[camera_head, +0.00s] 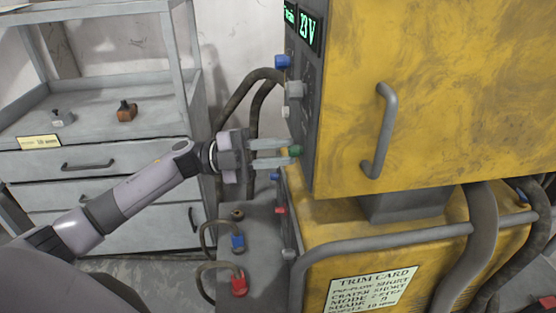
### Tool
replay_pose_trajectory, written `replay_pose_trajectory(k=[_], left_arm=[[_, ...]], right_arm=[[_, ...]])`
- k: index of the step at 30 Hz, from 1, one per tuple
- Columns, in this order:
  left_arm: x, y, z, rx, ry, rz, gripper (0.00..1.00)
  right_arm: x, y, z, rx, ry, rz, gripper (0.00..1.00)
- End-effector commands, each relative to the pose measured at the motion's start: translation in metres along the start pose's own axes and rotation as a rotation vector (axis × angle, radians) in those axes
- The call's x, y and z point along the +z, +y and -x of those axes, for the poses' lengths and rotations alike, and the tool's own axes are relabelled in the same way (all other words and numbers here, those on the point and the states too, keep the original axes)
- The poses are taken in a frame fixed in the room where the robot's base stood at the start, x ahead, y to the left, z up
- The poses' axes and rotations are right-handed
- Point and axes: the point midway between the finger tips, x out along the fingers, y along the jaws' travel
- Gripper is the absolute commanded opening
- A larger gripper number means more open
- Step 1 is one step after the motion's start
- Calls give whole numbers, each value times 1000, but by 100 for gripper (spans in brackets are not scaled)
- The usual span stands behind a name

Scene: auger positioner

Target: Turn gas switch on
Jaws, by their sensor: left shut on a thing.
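My left gripper (291,153) reaches in from the left and is shut on a small green knob (296,150). The knob is on the narrow dark side panel (305,110) of the large yellow machine (430,70). The fingers point to the right, one on the upper and one on the lower side of the knob. No label shows which knob is the gas switch. Above the green knob are a grey knob (296,89) and a blue knob (282,61). My right gripper is not in view.
A grey handle (379,130) is on the yellow door. Dark hoses (262,76) hang behind my gripper. Blue (238,242) and red (239,286) connectors are below. A grey drawer cabinet (100,160) stands at the left.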

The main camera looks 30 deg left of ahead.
Motion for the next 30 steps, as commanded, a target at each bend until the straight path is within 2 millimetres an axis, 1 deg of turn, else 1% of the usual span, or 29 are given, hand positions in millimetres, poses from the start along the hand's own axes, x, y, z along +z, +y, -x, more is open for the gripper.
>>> replay_pose_trajectory(k=[1,6,12,19,30], left_arm=[[1,-1,1,14,2,-41,0],[1,-3,1,60,9,-150,0],[0,-4,0,97,16,-237,0],[0,-5,0,118,20,-285,0],[0,-5,0,121,21,-295,0]], right_arm=[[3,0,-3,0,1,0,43],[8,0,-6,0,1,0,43],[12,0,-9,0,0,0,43],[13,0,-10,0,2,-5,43],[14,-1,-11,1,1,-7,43]])
